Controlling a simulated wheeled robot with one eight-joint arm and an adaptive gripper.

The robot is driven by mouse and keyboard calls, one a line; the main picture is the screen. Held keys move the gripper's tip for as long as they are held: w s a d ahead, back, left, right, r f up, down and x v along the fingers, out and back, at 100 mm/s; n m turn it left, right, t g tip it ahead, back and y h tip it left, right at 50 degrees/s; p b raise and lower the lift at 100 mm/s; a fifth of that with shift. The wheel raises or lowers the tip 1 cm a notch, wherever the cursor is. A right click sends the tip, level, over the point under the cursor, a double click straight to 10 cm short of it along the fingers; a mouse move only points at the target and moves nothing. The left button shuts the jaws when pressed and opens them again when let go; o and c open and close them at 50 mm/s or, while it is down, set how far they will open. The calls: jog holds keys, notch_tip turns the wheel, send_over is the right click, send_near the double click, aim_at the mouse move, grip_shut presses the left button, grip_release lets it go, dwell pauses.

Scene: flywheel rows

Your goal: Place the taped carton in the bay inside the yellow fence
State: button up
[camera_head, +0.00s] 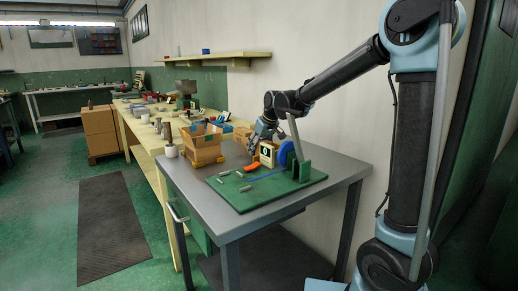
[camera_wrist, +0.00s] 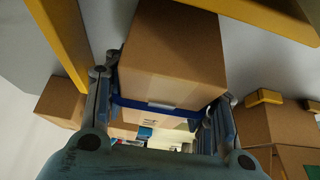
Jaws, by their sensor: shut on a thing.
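A brown taped carton (camera_wrist: 172,55) fills the middle of the wrist view, with a paler strip and a dark blue band across its near face. My gripper (camera_wrist: 160,102) is shut on it, one finger on each side. In the head view my gripper (camera_head: 262,132) is low over the back of the grey table; the held carton cannot be made out there. Yellow fence bars show in the wrist view at upper left (camera_wrist: 60,38) and upper right (camera_wrist: 272,16). The carton's far end is near them over a grey surface; I cannot tell whether it touches.
In the wrist view, other cartons stand at left (camera_wrist: 62,102) and right (camera_wrist: 275,130), the right one beside yellow pieces. In the head view, an open carton (camera_head: 203,143) stands on the grey table (camera_head: 190,188), near a green board (camera_head: 255,190) with small parts and a blue wheel.

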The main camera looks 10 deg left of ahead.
jog(key=o, duration=1.6)
jog(key=shift+c, duration=0.2)
jog(key=shift+r, duration=0.1)
jog(key=v, duration=1.2)
